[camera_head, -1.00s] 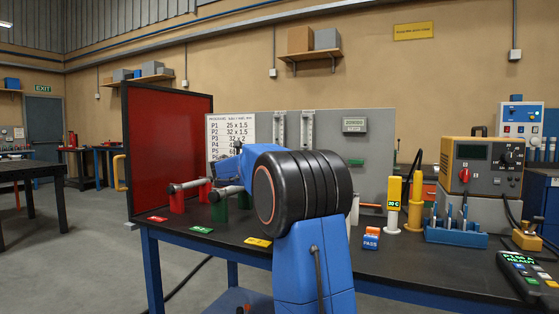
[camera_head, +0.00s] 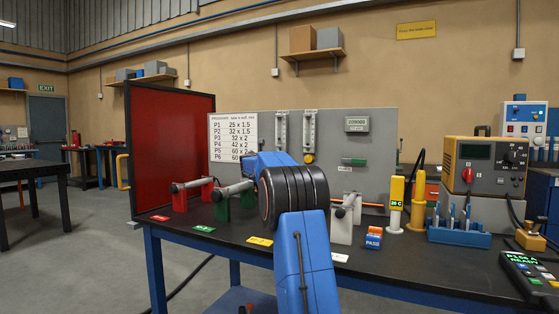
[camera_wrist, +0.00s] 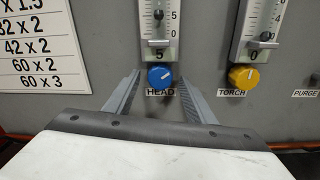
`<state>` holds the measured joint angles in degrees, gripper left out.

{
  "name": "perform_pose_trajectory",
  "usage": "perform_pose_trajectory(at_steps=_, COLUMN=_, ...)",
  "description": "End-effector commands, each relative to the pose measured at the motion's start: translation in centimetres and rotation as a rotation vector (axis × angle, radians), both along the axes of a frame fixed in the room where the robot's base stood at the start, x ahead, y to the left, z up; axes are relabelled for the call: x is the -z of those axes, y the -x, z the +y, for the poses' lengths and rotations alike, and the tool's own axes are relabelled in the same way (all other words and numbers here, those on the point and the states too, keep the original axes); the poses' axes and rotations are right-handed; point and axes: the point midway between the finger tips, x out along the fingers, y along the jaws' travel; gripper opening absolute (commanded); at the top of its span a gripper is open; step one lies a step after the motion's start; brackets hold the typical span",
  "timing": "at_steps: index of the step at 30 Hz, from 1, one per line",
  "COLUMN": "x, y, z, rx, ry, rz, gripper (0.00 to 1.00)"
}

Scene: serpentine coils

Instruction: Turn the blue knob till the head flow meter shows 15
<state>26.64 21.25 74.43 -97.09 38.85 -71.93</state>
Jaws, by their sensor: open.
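The blue knob (camera_wrist: 161,77) sits below the head flow meter (camera_wrist: 158,20) in the wrist view, above a "HEAD" label. A white pointer mark on the knob points to the lower left. The window under the meter's scale reads 5. My gripper (camera_wrist: 160,80) is open, with one finger to the left and one to the right of the knob. I cannot tell how close the fingertips are to the panel. In the head view the head flow meter (camera_head: 281,131) shows above my arm, which hides the blue knob and my gripper.
The torch flow meter (camera_wrist: 257,25) with its yellow knob (camera_wrist: 243,77) is to the right, and a purge label (camera_wrist: 306,93) lies beyond. A white program chart (camera_wrist: 35,45) is at left. Pipe stands (camera_head: 192,194) and a blue tool rack (camera_head: 459,233) stand on the bench.

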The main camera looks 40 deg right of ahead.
Motion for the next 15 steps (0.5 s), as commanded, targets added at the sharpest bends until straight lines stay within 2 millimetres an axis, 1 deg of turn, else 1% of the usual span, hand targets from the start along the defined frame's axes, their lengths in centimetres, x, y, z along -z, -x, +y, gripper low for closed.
perform_pose_trajectory(at_steps=1, x=0.04, y=-0.2, z=-0.55, rx=0.002, ry=0.0, rz=0.0, gripper=0.5)
perform_pose_trajectory(at_steps=3, x=0.04, y=-0.36, z=-0.99, rx=0.002, ry=0.0, rz=0.0, gripper=0.5)
perform_pose_trajectory(at_steps=6, x=-0.02, y=-0.52, z=-1.31, rx=0.001, ry=0.0, rz=0.0, gripper=0.5)
perform_pose_trajectory(at_steps=14, x=-0.02, y=-0.59, z=-1.4, rx=0.0, ry=0.0, rz=0.0, gripper=0.5)
perform_pose_trajectory(at_steps=15, x=-0.01, y=-0.59, z=-1.39, rx=0.0, ry=0.0, rz=0.0, gripper=0.48)
